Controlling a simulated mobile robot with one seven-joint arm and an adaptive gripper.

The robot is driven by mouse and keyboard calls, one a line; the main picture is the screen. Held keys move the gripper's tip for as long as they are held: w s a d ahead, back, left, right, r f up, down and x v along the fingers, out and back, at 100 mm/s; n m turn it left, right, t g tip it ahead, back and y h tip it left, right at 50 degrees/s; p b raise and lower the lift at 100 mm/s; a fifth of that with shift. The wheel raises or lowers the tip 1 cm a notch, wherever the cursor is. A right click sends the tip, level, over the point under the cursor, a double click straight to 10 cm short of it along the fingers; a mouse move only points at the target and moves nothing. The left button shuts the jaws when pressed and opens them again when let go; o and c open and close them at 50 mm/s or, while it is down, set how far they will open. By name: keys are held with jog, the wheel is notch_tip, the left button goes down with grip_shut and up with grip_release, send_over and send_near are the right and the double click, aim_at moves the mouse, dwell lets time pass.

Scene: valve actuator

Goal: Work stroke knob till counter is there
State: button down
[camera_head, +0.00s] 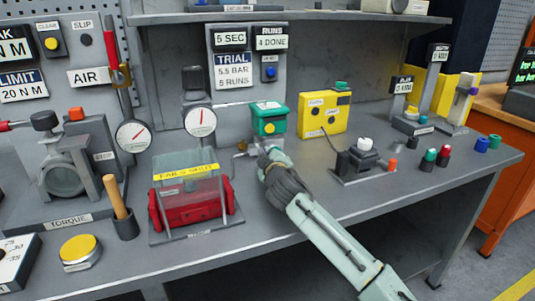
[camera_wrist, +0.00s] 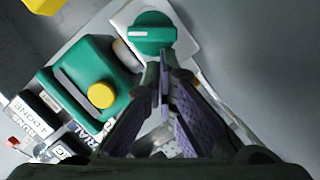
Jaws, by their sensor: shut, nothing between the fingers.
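In the wrist view a round green knob (camera_wrist: 152,34) with a white pointer line sits on a pale plate. I take it for the stroke knob. My gripper (camera_wrist: 164,66) is shut and empty, its fingertips just below the knob's edge in the picture; I cannot tell if they touch. In the head view my gripper (camera_head: 266,152) is in front of the green box (camera_head: 270,121) with a yellow button, and the knob is hidden. The RUNS counter (camera_head: 271,37) on the back panel appears to read "4 DONE". The TRIAL sign (camera_head: 233,71) below reads "5.5 BAR, 5 RUNS".
Left of my arm stands a red actuator (camera_head: 190,205) under a clear shield. A pressure gauge (camera_head: 201,121) stands behind it. To the right are a yellow box (camera_head: 324,114) and a black block with a white knob (camera_head: 362,157).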

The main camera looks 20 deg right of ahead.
jog(key=shift+d+f+b, duration=0.1)
jog(key=shift+f+b, duration=0.15)
jog(key=shift+b, duration=0.1)
